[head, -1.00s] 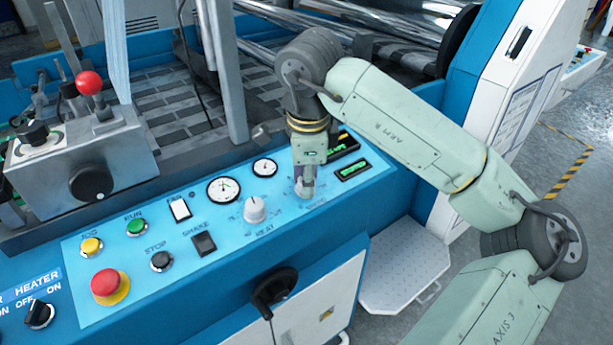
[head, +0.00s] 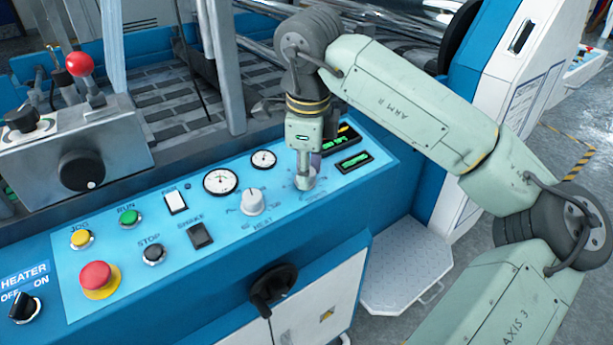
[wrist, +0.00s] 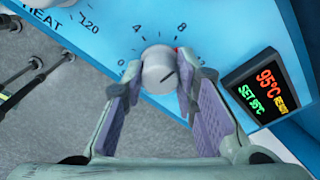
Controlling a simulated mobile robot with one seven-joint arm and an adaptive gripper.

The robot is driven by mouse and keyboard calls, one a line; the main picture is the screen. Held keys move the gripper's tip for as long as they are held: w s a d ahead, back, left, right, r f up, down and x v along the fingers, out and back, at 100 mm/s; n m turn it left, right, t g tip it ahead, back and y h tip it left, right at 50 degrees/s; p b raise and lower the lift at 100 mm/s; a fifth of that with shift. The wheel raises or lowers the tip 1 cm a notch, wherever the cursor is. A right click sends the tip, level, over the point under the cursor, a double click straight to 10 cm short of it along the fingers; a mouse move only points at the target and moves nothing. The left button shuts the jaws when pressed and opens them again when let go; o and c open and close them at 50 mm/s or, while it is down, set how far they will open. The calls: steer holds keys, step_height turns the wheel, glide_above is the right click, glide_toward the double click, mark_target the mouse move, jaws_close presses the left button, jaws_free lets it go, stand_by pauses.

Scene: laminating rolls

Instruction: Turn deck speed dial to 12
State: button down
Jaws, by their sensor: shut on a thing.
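The deck speed dial is a round pale knob (wrist: 158,68) on the light-blue panel in the wrist view. The numerals 0, 4 and 8 show around its far side. A dark line shows on its cap, near its right side; I cannot read an exact value from it. My gripper (wrist: 160,82) is shut on the dial, one purple-padded finger on each side. The right finger hides the scale beyond 8, so 12 is not visible. In the head view my gripper (head: 304,181) points down onto the panel, right of the heat knob (head: 251,202), and mostly covers the dial.
A temperature display (wrist: 266,88) reading 95°C stands close to the right finger. In the head view, two round gauges (head: 221,181), a red emergency button (head: 99,280), and green (head: 129,218) and yellow (head: 81,239) buttons lie to the left. A black handle (head: 273,288) projects from the front below.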

mark_target(311, 176)
steer(key=m+b, duration=0.2)
steer(key=m, duration=0.2)
steer(key=shift+f+b, duration=0.1)
steer(key=shift+b, duration=0.3)
steer(key=shift+m+g+b, duration=0.4)
steer(key=shift+m+b, duration=0.3)
steer(key=shift+m, duration=1.4)
steer(key=shift+y, duration=0.3)
steer(key=c, duration=1.3)
jaws_free()
steer(key=r, duration=0.8)
steer(key=s+d+r, duration=0.1)
steer(key=r, duration=0.3)
steer(key=shift+r, duration=0.15)
